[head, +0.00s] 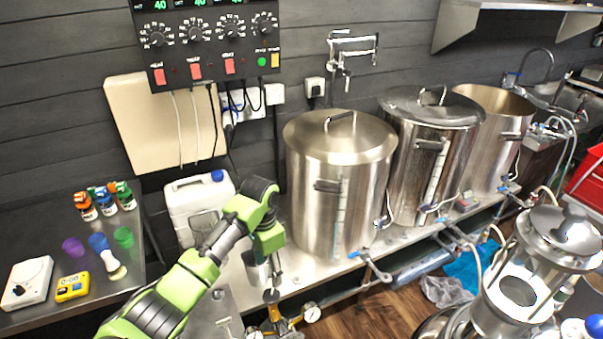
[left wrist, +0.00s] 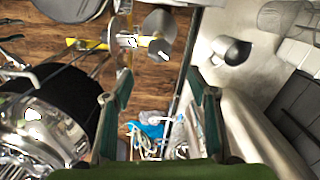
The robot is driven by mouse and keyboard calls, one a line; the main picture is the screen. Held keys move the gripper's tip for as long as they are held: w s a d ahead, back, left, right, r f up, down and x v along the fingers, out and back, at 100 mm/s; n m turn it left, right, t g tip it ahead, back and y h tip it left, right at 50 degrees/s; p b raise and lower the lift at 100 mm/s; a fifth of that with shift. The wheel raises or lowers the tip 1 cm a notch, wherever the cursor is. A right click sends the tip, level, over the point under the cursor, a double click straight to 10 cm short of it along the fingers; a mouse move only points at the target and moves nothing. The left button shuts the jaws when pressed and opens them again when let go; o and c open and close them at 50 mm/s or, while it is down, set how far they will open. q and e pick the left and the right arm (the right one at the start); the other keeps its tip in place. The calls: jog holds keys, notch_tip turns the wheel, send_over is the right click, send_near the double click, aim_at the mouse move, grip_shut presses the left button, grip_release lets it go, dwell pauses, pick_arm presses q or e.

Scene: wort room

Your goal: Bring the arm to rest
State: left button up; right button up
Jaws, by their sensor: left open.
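My left arm, green and black, reaches in from the lower left of the head view and bends down at the wrist. My left gripper (head: 272,290) points downward at the front edge of the steel bench, close beside a small metal cup (head: 255,272). In the left wrist view my left gripper (left wrist: 160,82) has its two fingers well apart, with nothing between them. The cup also shows in the left wrist view (left wrist: 231,50), to the right of the fingers and apart from them. My right gripper is not in view.
Three steel kettles, the nearest one lidded (head: 338,190), stand along the bench right of my arm. A white canister (head: 190,225) is behind the arm. Brass valve fittings with gauges (head: 312,312) lie below the gripper. Bottles, coloured cups and meters cover the left counter (head: 40,240).

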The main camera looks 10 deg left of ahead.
pick_arm(q)
jog(key=s+d+f+n+t+h, duration=0.15)
jog(key=s+f, duration=0.25)
jog(key=s, duration=0.4)
jog(key=s+d+f+n, duration=0.15)
jog(key=s+f, duration=0.25)
jog(key=s, duration=0.4)
jog(key=s+a+r+n+t+y, duration=0.1)
jog(key=s+a+r+n, duration=0.15)
jog(key=s, duration=0.55)
jog(key=s+a+r+n+t, duration=0.1)
jog(key=s+a+r+n, duration=0.2)
jog(key=s, duration=0.5)
notch_tip(320, 180, down, 34)
jog(key=s+m+g+b, duration=0.1)
jog(key=s+m+b, duration=0.1)
jog(key=b, duration=0.6)
jog(key=s+a+f+b, duration=0.1)
jog(key=s+f+b, duration=0.1)
jog(key=s+f, duration=0.6)
jog(key=s+a+f+g+b, duration=0.1)
jog(key=s+a+f+b, duration=0.1)
jog(key=s+f, duration=0.7)
notch_tip(320, 180, down, 4)
jog(key=shift+a+f+b, duration=0.25)
jog(key=shift+a+b, duration=0.05)
jog(key=shift+b, duration=0.45)
